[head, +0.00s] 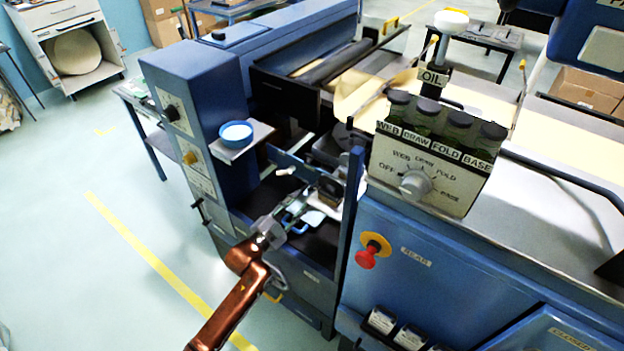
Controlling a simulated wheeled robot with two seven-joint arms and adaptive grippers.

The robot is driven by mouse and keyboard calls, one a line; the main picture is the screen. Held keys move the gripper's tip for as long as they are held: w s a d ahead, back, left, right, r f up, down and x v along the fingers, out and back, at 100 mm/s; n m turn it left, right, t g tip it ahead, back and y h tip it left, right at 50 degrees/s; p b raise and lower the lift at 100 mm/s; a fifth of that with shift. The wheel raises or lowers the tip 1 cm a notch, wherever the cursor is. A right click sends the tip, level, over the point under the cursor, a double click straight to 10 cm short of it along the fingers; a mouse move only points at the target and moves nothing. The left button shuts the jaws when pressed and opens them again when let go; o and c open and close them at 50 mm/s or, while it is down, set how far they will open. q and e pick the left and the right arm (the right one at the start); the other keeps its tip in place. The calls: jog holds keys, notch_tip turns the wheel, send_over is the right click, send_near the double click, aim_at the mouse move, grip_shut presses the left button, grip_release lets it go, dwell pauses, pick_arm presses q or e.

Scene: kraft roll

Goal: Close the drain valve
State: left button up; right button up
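I cannot clearly make out a drain valve. My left gripper (302,199) reaches from the bottom into the dark recess between the blue cabinet (205,95) and the control-panel housing. Its fingers are small and overlap metal parts there, so I cannot tell whether they are open or shut. A small blue loop-shaped part (297,229) and a pale piece (314,217) lie just below the fingers; whether they touch is unclear. A dark bar handle (200,210) sticks out from the cabinet's left side, apart from the gripper. My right gripper is not in view.
The control panel (415,175) has a selector knob and several dark jars on top. A red stop button (367,256) juts out below it. A blue bowl (236,134) sits on a small shelf. The floor (80,265) at left is clear, with a yellow line.

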aim_at(311, 190)
pick_arm(q)
jog(key=b+x, duration=0.2)
jog(key=x, duration=0.4)
jog(key=shift+w+d, duration=0.25)
jog(key=shift+w, duration=0.05)
jog(key=shift+w+d+r, duration=0.1)
jog(key=shift+w+d, duration=0.15)
jog(key=shift+w, duration=0.05)
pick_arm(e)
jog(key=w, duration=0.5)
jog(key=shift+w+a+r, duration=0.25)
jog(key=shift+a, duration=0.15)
pick_arm(q)
grip_shut()
